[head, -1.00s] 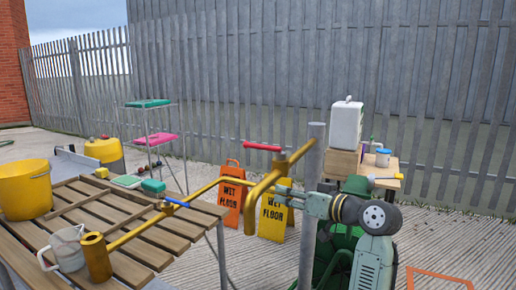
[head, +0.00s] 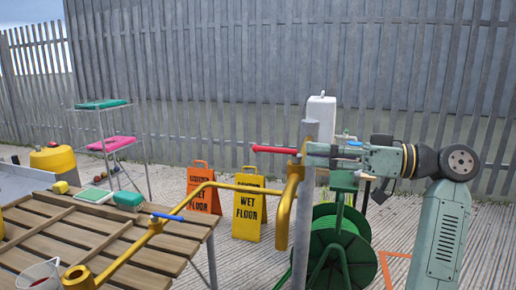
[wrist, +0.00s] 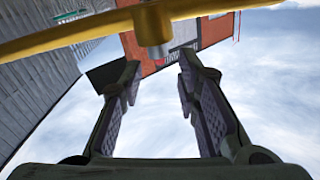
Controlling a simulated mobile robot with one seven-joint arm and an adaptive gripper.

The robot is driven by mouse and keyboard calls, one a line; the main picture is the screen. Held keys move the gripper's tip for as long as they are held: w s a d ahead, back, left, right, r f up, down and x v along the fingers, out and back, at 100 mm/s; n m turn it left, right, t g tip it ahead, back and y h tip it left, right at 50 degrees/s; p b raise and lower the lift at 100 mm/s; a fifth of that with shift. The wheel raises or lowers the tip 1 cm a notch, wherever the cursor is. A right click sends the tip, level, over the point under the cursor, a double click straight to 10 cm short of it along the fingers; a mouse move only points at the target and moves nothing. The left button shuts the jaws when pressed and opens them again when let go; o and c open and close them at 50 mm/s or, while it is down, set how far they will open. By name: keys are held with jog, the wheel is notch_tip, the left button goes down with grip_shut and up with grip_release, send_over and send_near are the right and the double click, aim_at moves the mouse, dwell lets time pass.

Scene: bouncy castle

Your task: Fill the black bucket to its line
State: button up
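No black bucket shows in either view. A yellow pipe (head: 235,187) runs from a grey post (head: 303,215) to a yellow spout end (head: 78,277) over the slatted table. It has a red handle (head: 275,149) by the post and a blue handle (head: 168,217) farther along. My gripper (head: 312,150) is at the red handle's height, close to the post top; I cannot tell whether it touches. In the wrist view my gripper (wrist: 158,70) has its fingers apart with nothing between them. The yellow pipe (wrist: 65,38) crosses just beyond the fingertips there.
The wooden table (head: 150,257) carries a pale jug (head: 38,277), a green sponge (head: 128,199) and a yellow block (head: 60,187). Orange (head: 203,185) and yellow (head: 249,210) wet-floor signs stand behind. A green hose reel (head: 338,252) stands beside the post.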

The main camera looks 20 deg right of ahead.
aim_at(259, 148)
jog(key=p+x, duration=0.1)
jog(key=x, duration=0.9)
jog(key=shift+w, duration=0.15)
jog(key=shift+c, duration=0.2)
grip_shut()
dwell(0.3)
